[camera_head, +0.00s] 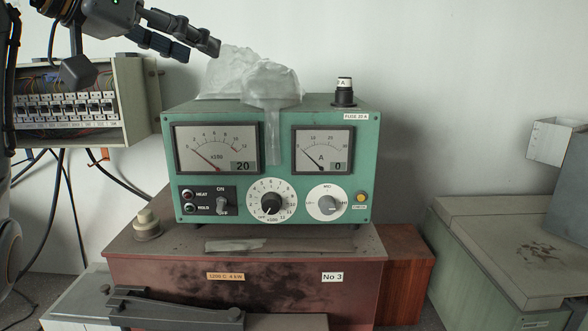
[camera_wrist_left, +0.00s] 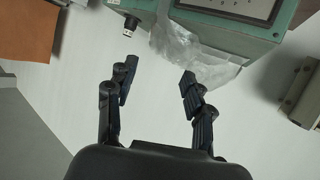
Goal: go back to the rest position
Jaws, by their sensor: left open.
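My left gripper (camera_head: 203,51) is at the upper left in the head view, its arm coming in from the left edge. It is open, and nothing shows between its fingers. It hangs in the air near the crumpled clear plastic (camera_head: 270,82) on top of the green meter unit (camera_head: 281,184). In the left wrist view its fingers (camera_wrist_left: 158,74) are spread, with the plastic (camera_wrist_left: 190,60) and part of the green unit (camera_wrist_left: 284,18) beyond them. My right gripper is not in view.
An open breaker box (camera_head: 70,107) with wires is on the wall at left. A black fuse holder (camera_head: 344,97) stands on the unit. The unit sits on a reddish-brown box (camera_head: 180,265). A dark lever (camera_head: 175,307) lies in front. A grey-green box (camera_head: 500,260) stands at right.

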